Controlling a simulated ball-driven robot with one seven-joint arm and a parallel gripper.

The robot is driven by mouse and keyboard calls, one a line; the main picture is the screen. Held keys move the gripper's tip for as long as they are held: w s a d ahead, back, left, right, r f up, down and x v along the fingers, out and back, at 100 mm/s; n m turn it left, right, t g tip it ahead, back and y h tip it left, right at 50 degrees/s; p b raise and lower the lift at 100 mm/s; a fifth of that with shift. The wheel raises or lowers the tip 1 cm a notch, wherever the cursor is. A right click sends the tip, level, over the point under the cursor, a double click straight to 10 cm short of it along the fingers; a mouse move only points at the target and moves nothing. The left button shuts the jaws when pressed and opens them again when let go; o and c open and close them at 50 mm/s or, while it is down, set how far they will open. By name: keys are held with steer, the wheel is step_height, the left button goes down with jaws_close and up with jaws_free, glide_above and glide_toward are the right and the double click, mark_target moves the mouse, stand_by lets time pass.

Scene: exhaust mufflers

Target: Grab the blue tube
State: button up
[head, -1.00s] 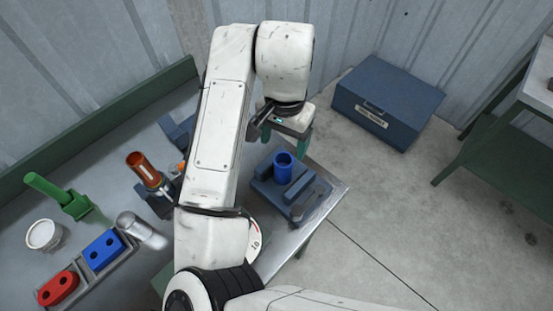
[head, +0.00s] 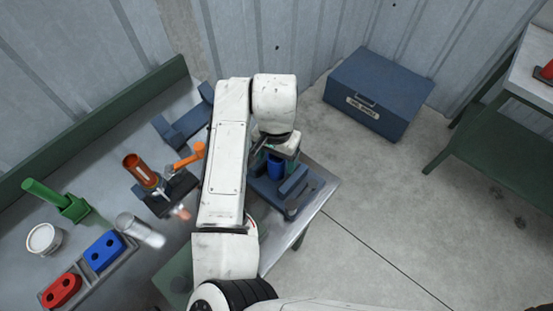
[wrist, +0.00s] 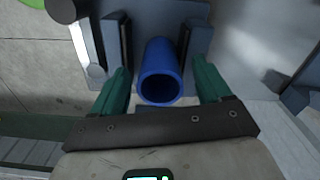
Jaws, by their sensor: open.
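The blue tube (head: 275,167) stands in a dark blue-grey fixture (head: 297,186) near the right corner of the metal table. In the wrist view the blue tube (wrist: 160,72) shows its open end between my two green fingers. My gripper (wrist: 163,88) is open, with one finger on each side of the tube and a visible gap on both sides. In the head view my gripper (head: 275,160) is at the upper part of the tube and partly hides it.
A blue toolbox (head: 380,92) sits on the floor beyond.

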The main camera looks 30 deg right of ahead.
steer(key=c, duration=1.2)
steer(key=shift+r, duration=0.1)
